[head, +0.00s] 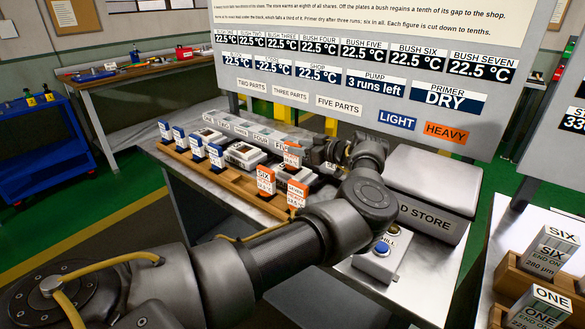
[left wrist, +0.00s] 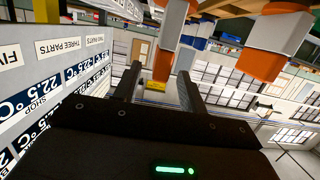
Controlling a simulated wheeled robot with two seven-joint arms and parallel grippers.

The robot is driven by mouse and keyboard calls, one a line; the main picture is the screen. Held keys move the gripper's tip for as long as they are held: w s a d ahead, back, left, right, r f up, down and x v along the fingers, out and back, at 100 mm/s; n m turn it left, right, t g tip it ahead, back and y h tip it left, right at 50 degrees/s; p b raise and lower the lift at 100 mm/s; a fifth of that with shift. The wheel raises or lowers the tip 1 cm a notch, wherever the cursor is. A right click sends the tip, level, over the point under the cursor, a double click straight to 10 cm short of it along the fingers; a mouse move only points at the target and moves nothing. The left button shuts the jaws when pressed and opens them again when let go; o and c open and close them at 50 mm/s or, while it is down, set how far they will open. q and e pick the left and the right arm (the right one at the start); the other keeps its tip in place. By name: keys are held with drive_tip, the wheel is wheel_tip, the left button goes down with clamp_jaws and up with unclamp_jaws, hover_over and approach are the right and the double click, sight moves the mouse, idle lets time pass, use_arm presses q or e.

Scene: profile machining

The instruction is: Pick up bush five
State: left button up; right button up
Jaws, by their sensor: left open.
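A bush with an orange band and white label (head: 292,154), apparently bush five, stands at the back of the row near the plate marked FIVE. My left gripper (head: 304,151) is beside it, coming from the right. In the left wrist view, an orange-and-white bush (left wrist: 166,48) shows between and beyond the open fingers of my left gripper (left wrist: 156,82). I cannot tell whether they touch it. Bush six (head: 265,180) and bush seven (head: 297,194), both orange, stand upright in the wooden rack (head: 236,186). My right gripper is not in view.
Several blue-banded bushes (head: 197,147) stand at the rack's left. White-topped plates (head: 240,154) lie behind it. A large sign board (head: 500,120) stands behind the bench.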

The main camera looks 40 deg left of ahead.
sight(285, 144)
use_arm(q)
drive_tip(key=shift+a+r, duration=0.1)
drive_tip(key=shift+a, duration=0.25)
drive_tip(key=a, duration=0.1)
drive_tip(key=a+p, duration=0.2)
drive_tip(key=shift+a+f, duration=0.3)
drive_tip(key=shift+a, duration=0.1)
drive_tip(key=shift+s+a+f, duration=0.1)
drive_tip(key=shift+a, duration=0.25)
drive_tip(key=shift+f, duration=0.1)
drive_tip(key=c, duration=0.8)
clamp_jaws()
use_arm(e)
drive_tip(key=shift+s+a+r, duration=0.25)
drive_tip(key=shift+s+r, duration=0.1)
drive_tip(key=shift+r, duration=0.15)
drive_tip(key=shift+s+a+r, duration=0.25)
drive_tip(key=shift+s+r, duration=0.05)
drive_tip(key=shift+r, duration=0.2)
